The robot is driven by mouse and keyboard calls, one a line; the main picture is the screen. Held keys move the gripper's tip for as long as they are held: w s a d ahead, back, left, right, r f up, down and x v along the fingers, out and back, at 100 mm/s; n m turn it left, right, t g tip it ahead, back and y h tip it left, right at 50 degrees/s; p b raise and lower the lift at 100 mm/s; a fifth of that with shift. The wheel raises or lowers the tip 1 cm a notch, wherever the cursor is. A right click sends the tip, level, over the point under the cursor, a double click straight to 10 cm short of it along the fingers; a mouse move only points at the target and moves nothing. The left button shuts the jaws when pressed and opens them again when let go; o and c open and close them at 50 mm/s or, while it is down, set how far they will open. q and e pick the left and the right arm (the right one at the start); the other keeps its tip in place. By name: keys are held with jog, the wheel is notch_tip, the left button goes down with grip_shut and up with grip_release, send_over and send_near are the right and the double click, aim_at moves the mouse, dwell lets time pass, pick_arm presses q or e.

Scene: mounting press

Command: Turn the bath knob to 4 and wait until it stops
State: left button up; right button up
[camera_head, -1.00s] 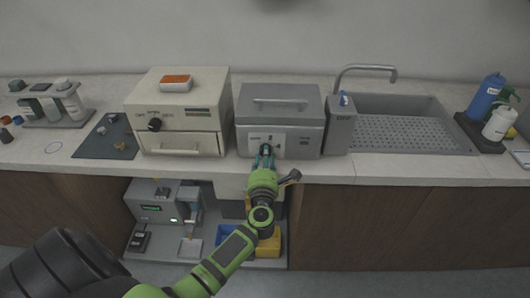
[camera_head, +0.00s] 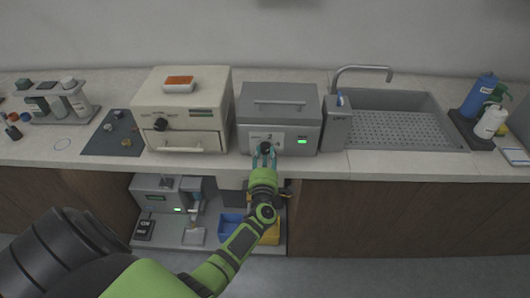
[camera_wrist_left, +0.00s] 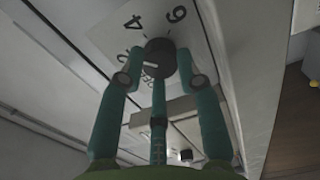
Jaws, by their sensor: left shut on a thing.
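The bath is the grey metal box (camera_head: 307,102) with a handled lid on the counter. A small display on its front is lit green. Its black knob (camera_wrist_left: 160,57) is on the front panel, over a white dial with a 4 and a 6 visible; a lower number is partly hidden. A pale mark shows on the knob's lower left, but I cannot tell which number it meets. My left gripper (camera_head: 264,152) has its teal fingers around the knob and is shut on it; the fingers also show in the left wrist view (camera_wrist_left: 160,78). My right gripper is not in view.
A beige oven (camera_head: 193,105) with an orange-topped block (camera_head: 179,84) stands left of the bath. A grey dispenser (camera_head: 337,124) and the sink (camera_head: 390,125) are to the right. Blue and yellow bins (camera_head: 231,227) and a grey machine (camera_head: 158,195) sit on the shelf below.

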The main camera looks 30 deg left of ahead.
pick_arm(q)
jog(key=m+p, duration=0.1)
jog(key=m, duration=0.2)
jog(key=shift+r, duration=0.1)
jog(key=shift+m+p, duration=0.65)
jog(key=shift+m, duration=1.05)
jog(key=o, duration=1.1)
jog(key=shift+o, duration=0.2)
jog(key=v, duration=1.2)
